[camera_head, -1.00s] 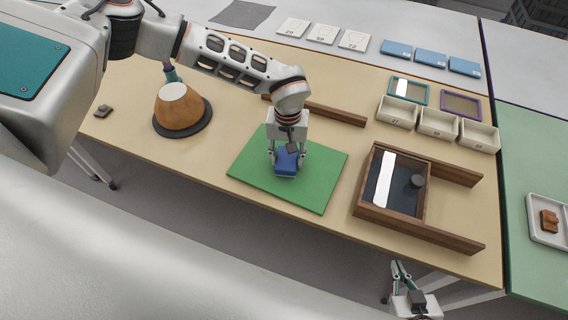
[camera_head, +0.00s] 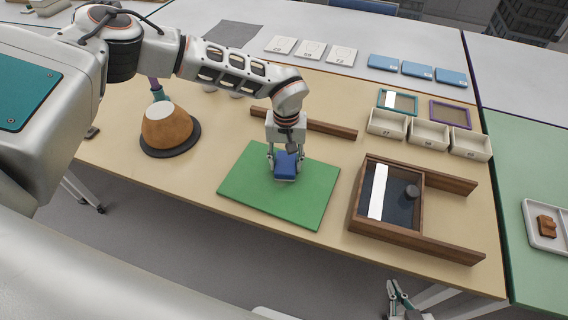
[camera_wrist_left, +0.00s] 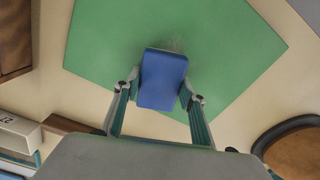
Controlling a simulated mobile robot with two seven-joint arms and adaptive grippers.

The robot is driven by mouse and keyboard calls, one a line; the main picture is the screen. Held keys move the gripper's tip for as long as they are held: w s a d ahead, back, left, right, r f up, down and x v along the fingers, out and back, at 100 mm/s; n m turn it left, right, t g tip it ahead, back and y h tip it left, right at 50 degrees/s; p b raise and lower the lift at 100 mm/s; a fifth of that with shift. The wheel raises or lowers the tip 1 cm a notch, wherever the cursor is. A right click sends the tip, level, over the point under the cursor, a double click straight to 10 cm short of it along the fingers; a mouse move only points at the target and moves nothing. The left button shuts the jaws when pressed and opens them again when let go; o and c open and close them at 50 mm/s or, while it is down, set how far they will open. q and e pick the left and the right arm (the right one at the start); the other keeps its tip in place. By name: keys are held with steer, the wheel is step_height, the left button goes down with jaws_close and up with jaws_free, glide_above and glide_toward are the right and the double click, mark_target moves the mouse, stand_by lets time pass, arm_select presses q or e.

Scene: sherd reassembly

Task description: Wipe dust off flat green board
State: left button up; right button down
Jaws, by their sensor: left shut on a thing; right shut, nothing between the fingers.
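The flat green board (camera_head: 245,190) lies on the tan table; it also fills the top of the left wrist view (camera_wrist_left: 105,40). My left gripper (camera_head: 285,172) is shut on a blue block (camera_head: 286,160) and holds it low at the board, over its back half. I cannot tell whether the block touches the board. In the left wrist view the block (camera_wrist_left: 162,80) sits between the two fingers, with a faint greyish dust patch (camera_wrist_left: 177,46) beside its far end. My right gripper (camera_head: 398,297) is shut and empty at the bottom edge, off the table's front, partly cut off.
A wooden tray frame (camera_head: 355,215) with a dark panel stands right of the board. A brown pot piece (camera_head: 168,127) on a dark disc is at left. A wooden rail (camera_head: 325,125) lies behind the arm. Pale bins (camera_head: 428,133) stand at back right.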

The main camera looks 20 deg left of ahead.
mark_target(281, 171)
arm_select(q)
steer(key=shift+s+r+p, duration=0.25)
steer(key=shift+s+p, duration=0.55)
steer(key=shift+s+a+p, duration=0.1)
steer(key=shift+s+p, duration=0.55)
steer(key=shift+s, duration=0.3)
steer(key=shift+s+a+f+p, duration=0.1)
steer(key=shift+s+p, duration=0.45)
steer(key=shift+s, duration=0.45)
steer(key=shift+s+a+f+p, duration=0.1)
steer(key=shift+s+p, duration=0.4)
steer(key=shift+s, duration=0.7)
steer(key=shift+f, duration=0.15)
steer(key=shift+c, duration=0.5)
